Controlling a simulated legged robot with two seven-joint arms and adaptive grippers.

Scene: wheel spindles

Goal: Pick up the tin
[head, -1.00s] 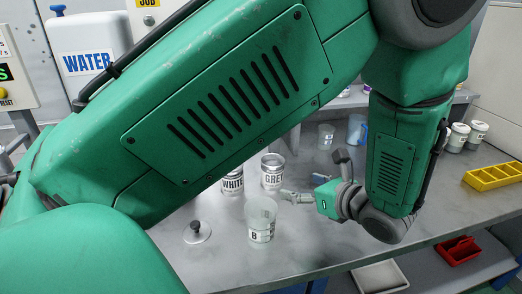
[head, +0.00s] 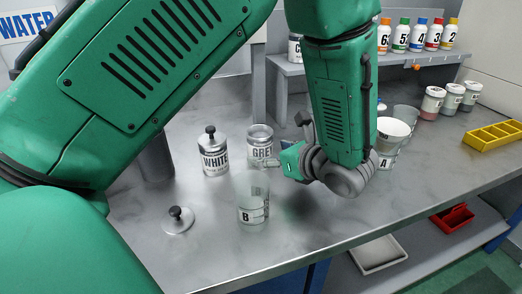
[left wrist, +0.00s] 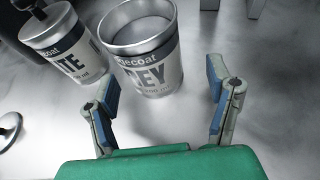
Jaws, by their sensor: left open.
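Two labelled tins stand upright on the bench. The GREY tin (head: 260,142) has an open top, and the WHITE tin (head: 213,157) left of it wears a knobbed lid. My left gripper (head: 281,141) is open and empty, close to the GREY tin's right side in the head view. In the left wrist view the GREY tin (left wrist: 150,72) stands just beyond the spread fingers (left wrist: 163,82), nearer the left finger. The WHITE tin (left wrist: 62,46) is at upper left there. I cannot tell any contact. My right gripper is not in view.
A loose knobbed lid (head: 178,222) lies at front left. Clear cup B (head: 252,200) stands in front of the GREY tin; cup A (head: 386,160) is right of my arm. A yellow tray (head: 494,137) and shelf bottles are farther right. The front middle bench is clear.

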